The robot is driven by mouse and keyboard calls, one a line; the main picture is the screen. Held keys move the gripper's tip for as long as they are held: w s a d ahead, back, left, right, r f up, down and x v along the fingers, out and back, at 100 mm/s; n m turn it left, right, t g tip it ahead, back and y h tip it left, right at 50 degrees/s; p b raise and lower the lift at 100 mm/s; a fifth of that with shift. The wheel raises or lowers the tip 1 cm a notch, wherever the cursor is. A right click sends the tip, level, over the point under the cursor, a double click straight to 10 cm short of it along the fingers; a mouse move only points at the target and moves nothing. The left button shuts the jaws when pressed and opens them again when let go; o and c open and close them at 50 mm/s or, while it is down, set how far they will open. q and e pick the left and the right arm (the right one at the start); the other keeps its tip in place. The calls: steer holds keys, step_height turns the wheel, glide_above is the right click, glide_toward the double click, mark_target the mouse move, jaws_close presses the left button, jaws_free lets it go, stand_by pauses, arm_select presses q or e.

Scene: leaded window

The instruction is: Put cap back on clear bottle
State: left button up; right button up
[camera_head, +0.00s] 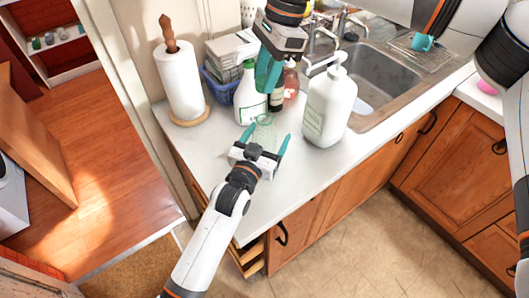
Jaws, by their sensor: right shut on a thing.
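The clear bottle (264,133), see-through and greenish, is on the white counter near its left end. My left gripper (266,139) reaches in from below with its teal fingers spread wide, one on each side of the bottle. It looks open, with the fingers apart from the bottle. My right gripper (268,88) points down from above, just behind and over the bottle. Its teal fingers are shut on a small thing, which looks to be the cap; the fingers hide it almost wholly.
A white spray bottle (248,98) and a red soap bottle (291,84) stand close behind. A large white pump bottle (327,108) stands at the right. A paper towel roll (181,85) is at the left. The counter's front edge (300,188) is near.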

arm_select(q)
steer(key=shift+c, duration=0.2)
steer(key=c, duration=1.4)
steer(key=shift+c, duration=0.2)
arm_select(e)
glide_above(263, 113)
steer(key=shift+w+d+f, duration=0.1)
steer(key=shift+d+f, duration=0.05)
steer(key=shift+f, duration=1.1)
steer(key=shift+w+d+f, duration=0.1)
steer(key=shift+d+f, duration=0.05)
steer(key=shift+f, duration=1.05)
steer(key=shift+f, duration=0.9)
steer(key=shift+f, duration=0.55)
